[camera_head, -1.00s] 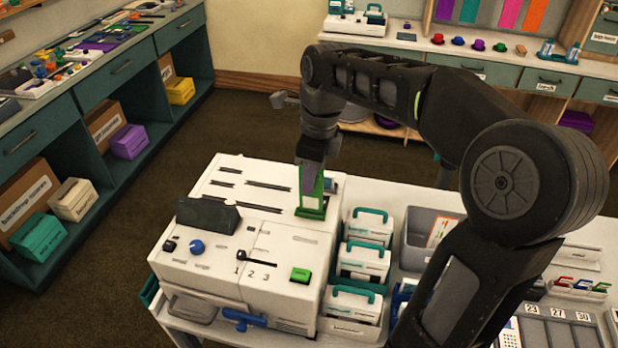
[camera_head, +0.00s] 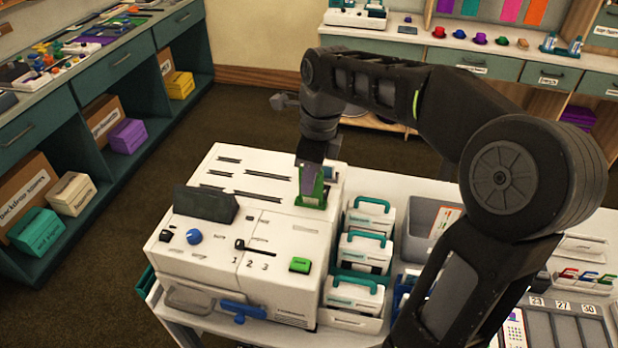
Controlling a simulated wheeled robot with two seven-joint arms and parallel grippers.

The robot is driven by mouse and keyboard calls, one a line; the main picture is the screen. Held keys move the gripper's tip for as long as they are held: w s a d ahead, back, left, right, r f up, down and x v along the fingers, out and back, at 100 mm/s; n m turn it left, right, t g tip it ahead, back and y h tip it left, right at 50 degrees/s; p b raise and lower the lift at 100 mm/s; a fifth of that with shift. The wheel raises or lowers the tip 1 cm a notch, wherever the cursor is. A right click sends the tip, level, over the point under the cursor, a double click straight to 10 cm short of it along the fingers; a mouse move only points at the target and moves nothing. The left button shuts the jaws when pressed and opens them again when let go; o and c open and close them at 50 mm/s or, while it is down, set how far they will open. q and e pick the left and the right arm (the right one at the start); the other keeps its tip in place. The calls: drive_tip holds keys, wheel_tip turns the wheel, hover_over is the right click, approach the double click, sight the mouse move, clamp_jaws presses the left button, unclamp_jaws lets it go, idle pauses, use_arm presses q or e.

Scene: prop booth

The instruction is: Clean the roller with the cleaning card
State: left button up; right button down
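The white printer-like machine (camera_head: 215,262) stands on the white table, with dark slots in its top, a dark screen, a blue knob and a green button. My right gripper (camera_head: 311,190) points down at the back right of its top. It appears shut on a green card (camera_head: 322,198), which stands upright at the machine's top; I take this to be the cleaning card. The finger covers much of the card, and I cannot tell how deep it sits. The roller is not visible. My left gripper is out of view.
White cases with teal handles (camera_head: 367,250) stand in a row close to the machine's right side. A grey bin (camera_head: 428,222) is beyond them, partly behind my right arm. Shelves with boxes (camera_head: 128,136) line the left wall. The floor between is clear.

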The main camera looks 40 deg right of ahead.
drive_tip(key=shift+f+b, duration=1.05)
drive_tip(key=shift+f, duration=0.5)
drive_tip(key=c, duration=1.5)
unclamp_jaws()
drive_tip(key=shift+c, duration=0.2)
drive_tip(key=shift+r, duration=0.55)
drive_tip(key=r, duration=0.6)
drive_tip(key=shift+s+d+r+p, duration=0.25)
drive_tip(key=shift+s+r+p, duration=0.15)
